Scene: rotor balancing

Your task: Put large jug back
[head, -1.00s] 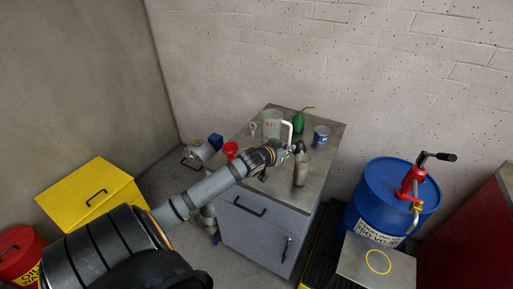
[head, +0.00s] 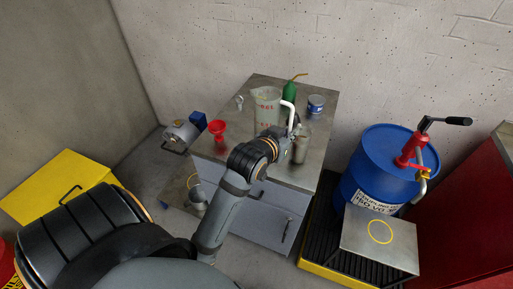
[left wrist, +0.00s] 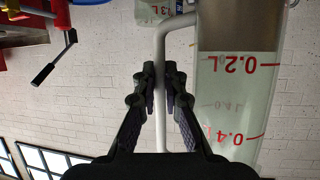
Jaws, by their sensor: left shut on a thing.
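My left gripper (head: 288,142) is at the handle. In the left wrist view the picture is inverted: my left gripper (left wrist: 160,88) is shut on the white handle (left wrist: 162,130), with the jug's marked wall (left wrist: 235,100) beside it. I cannot tell whether the jug's base touches the top. My right gripper is out of view.
A smaller clear jug (head: 302,147) stands right of the gripper. A blue drum (head: 385,175) with a red pump stands to the right.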

